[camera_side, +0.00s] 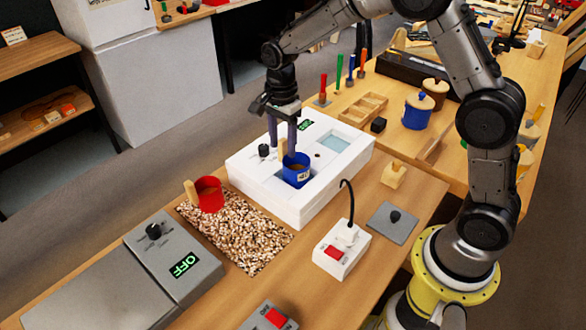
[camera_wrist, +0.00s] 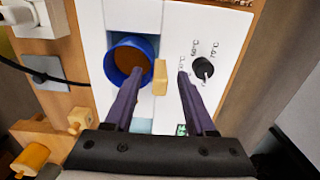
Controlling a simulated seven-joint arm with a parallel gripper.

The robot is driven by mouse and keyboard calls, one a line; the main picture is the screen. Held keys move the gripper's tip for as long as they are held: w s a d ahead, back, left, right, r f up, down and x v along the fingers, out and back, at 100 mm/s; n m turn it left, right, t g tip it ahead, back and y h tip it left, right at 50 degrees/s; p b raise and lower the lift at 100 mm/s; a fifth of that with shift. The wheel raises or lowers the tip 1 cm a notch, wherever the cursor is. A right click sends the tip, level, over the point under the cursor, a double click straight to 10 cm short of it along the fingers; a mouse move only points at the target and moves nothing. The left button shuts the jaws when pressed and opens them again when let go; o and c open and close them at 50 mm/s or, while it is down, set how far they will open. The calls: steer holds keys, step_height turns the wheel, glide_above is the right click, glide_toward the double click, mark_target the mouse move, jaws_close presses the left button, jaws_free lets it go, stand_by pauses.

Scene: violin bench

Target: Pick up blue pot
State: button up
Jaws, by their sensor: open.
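The blue pot (camera_side: 298,172) sits upright in a recess of the white device; it has a wooden handle and a small label. In the wrist view the blue pot (camera_wrist: 113,62) shows brown contents, and its handle (camera_wrist: 160,80) points toward the space between my fingers. My gripper (camera_side: 282,148) is open, pointing down at the handle side of the pot. In the wrist view my gripper (camera_wrist: 160,73) has one finger over the pot's near rim and the other beside the dial. Whether the fingers touch the pot cannot be told.
The white device (camera_side: 255,180) has a dial and a second basin. A red pot (camera_side: 208,197) stands on a speckled mat (camera_side: 245,240) to the left. Another blue container (camera_side: 417,115) with a wooden lid stands at the back right. A white switch box (camera_side: 342,250) with a cable is in front.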

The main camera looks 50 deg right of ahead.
jaws_close()
stand_by(1.4)
